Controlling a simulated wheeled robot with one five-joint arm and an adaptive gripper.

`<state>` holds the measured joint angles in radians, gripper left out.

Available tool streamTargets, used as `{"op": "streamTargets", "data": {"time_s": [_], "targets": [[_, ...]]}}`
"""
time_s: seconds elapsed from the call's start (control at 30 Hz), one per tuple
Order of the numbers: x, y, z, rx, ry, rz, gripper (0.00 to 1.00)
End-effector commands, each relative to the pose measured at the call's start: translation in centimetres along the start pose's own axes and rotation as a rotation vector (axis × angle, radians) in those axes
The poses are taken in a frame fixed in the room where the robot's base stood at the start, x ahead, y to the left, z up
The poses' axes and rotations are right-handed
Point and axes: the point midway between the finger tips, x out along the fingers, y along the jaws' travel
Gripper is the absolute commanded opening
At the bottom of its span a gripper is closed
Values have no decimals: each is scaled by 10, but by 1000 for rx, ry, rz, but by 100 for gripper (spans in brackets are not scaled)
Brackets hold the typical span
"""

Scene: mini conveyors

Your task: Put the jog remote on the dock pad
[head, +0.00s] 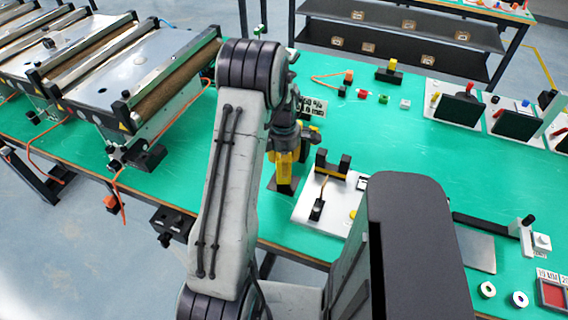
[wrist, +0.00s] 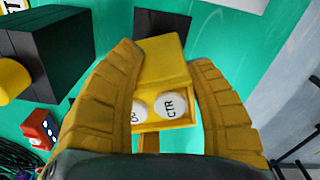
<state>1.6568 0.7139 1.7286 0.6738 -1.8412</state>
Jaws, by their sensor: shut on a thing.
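The jog remote (wrist: 160,85) is a yellow box with two white round buttons, one marked CTR, the other partly hidden. It sits between the two yellow fingers of my gripper (wrist: 165,110), which is shut on it. In the head view my gripper (head: 288,160) points down over the green table, and the remote cannot be told apart from the yellow fingers. A dark square pad (head: 282,186), probably the dock pad, lies just below the gripper. A dark square (wrist: 163,23) also shows beyond the remote in the wrist view, apart from it.
A white board (head: 302,211) with black posts and a cable stands right of the gripper. Roller conveyors (head: 150,75) fill the left. The wrist view shows a black box (wrist: 50,50) and red block (wrist: 38,130) at left.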

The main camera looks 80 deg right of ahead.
Motion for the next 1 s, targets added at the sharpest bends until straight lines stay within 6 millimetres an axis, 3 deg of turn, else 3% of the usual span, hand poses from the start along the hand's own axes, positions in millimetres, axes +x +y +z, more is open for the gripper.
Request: {"op": "streamTargets", "data": {"time_s": [0.27, 0.73, 0.77, 1.0], "targets": [[23, -1, 0, 0, 0, -1, 13], [29, -1, 0, 0, 0, 1, 13], [29, -1, 0, 0, 0, 0, 51], [28, -1, 0, 0, 0, 0, 72]]}}
